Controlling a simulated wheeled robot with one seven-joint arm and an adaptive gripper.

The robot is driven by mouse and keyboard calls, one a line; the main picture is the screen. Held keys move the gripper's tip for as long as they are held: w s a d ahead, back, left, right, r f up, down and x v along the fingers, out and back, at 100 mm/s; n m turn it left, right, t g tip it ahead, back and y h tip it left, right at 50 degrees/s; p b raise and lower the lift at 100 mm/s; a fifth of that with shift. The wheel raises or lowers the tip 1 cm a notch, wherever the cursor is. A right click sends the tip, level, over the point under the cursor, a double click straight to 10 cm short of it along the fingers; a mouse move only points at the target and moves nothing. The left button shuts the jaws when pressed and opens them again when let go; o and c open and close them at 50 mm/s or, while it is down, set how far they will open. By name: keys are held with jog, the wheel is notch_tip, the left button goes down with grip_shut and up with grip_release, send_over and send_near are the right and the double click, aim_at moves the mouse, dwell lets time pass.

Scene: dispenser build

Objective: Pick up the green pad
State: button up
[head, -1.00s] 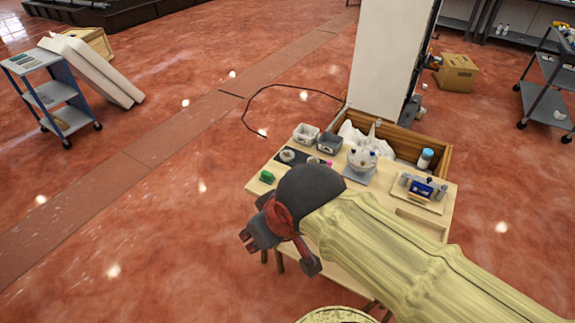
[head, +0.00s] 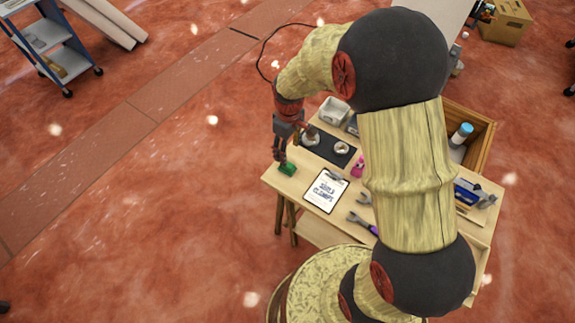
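The green pad (head: 287,169) is a small green block on the left corner of the wooden table (head: 306,216) in the head view. My gripper (head: 281,157) points down right at the pad, its dark fingertips just above or at the pad's upper edge. I cannot tell whether the fingers touch it or are apart. The pad appears to rest on the table top.
A clipboard (head: 326,190) lies right of the pad, with wrenches (head: 365,224) beyond it. A dark mat (head: 329,149) holds small round parts. A grey bin (head: 335,111) stands behind. My arm hides much of the table's right side.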

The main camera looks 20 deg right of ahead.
aim_at(287, 167)
notch_tip(287, 167, down, 4)
jog(key=shift+f+b, duration=0.1)
jog(key=shift+b, duration=0.35)
jog(key=shift+a+f+b, duration=0.2)
jog(key=shift+f+b, duration=1)
jog(key=shift+f, duration=1.4)
jog(key=shift+r, duration=0.1)
jog(key=shift+c, duration=1)
jog(key=c, duration=1.1)
